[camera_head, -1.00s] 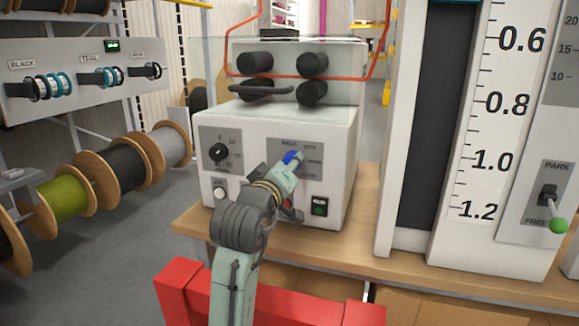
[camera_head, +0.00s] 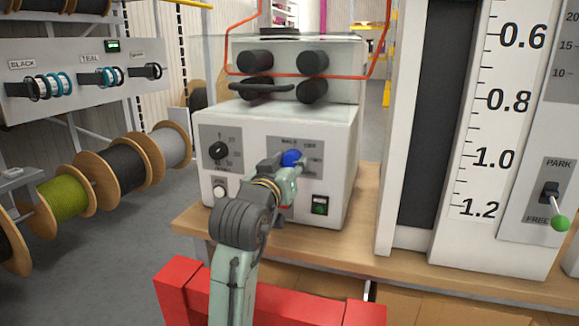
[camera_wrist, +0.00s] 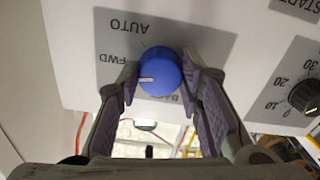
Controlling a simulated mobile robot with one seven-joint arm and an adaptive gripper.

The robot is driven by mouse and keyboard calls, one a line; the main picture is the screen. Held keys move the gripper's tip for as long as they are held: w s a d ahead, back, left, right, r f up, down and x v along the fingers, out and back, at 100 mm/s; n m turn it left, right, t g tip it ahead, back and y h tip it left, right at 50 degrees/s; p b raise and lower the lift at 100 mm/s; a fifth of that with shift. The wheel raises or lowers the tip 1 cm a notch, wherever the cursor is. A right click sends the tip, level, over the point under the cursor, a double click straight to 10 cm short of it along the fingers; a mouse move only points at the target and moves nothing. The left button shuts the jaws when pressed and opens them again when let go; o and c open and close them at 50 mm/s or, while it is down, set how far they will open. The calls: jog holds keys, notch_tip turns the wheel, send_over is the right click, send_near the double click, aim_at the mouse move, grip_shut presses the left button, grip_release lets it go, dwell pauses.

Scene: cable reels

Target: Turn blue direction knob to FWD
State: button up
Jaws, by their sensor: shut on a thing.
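The blue direction knob (camera_head: 291,158) is on the front of the white machine (camera_head: 330,140). In the wrist view the blue knob (camera_wrist: 160,75) sits between the two fingertips of my gripper (camera_wrist: 159,80), which is shut on its sides. The picture there is upside down. The knob's white mark points left, roughly toward the FWD label (camera_wrist: 115,60) and a little below it. The AUTO label (camera_wrist: 128,27) is clear above; the third label, beside the knob, is partly hidden. In the head view my gripper (camera_head: 282,172) reaches the knob from the front.
A black dial (camera_head: 218,151) and a white button (camera_head: 219,190) are left of the knob, and a green-lit switch (camera_head: 320,205) is below right. The machine stands on a wooden bench (camera_head: 345,240). A tall scale panel (camera_head: 490,150) stands to the right.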

jog(key=shift+m, duration=0.9)
jog(key=o, duration=1.2)
jog(key=v, duration=1.2)
